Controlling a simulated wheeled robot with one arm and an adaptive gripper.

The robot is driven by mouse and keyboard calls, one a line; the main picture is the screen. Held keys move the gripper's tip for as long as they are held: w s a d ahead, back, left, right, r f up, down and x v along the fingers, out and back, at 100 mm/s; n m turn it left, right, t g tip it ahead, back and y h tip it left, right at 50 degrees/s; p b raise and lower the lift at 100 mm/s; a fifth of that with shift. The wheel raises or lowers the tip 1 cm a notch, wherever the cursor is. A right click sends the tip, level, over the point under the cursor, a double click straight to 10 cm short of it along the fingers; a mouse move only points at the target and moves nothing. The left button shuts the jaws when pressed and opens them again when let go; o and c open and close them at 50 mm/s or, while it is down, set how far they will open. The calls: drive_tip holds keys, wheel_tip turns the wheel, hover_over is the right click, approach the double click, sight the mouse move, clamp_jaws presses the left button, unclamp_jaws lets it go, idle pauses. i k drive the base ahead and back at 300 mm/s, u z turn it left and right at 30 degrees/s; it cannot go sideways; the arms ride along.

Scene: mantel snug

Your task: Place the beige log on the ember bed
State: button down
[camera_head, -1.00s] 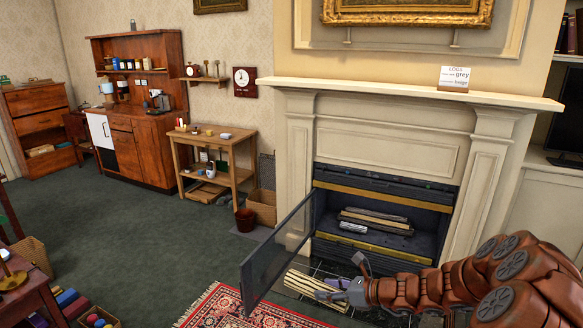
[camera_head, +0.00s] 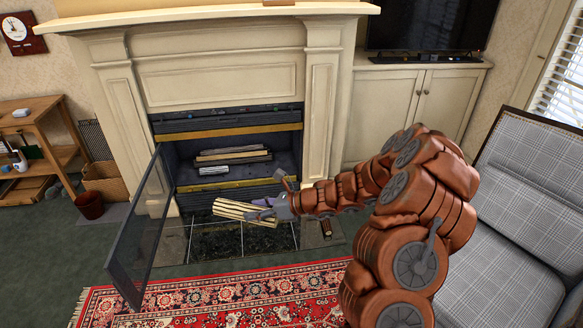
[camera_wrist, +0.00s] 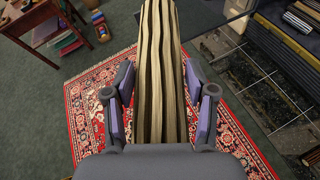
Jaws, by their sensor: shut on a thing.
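The beige log (camera_head: 244,211) is held in front of the fireplace opening, roughly level and pointing left. My gripper (camera_head: 268,208) is shut on its right end. In the wrist view the beige log (camera_wrist: 160,75) runs away from me between the two fingers of my gripper (camera_wrist: 160,105). The ember bed (camera_head: 280,167) is the dark floor inside the firebox, behind and above the log in the picture. A grey log (camera_head: 228,170) and brownish logs (camera_head: 231,155) lie inside the firebox.
The glass fireplace door (camera_head: 138,230) stands open at the left of the opening. A red patterned rug (camera_head: 230,303) lies in front of the hearth. A plaid armchair (camera_head: 515,235) is at the right. A small dark log-like piece (camera_head: 326,229) lies on the hearth's right.

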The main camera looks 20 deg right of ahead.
sight(260, 172)
drive_tip(key=z, duration=0.15)
drive_tip(key=i, duration=2.7)
drive_tip(key=u, duration=2.75)
drive_tip(key=k, duration=0.45)
drive_tip(key=z, duration=0.9)
drive_tip(key=i, duration=0.5)
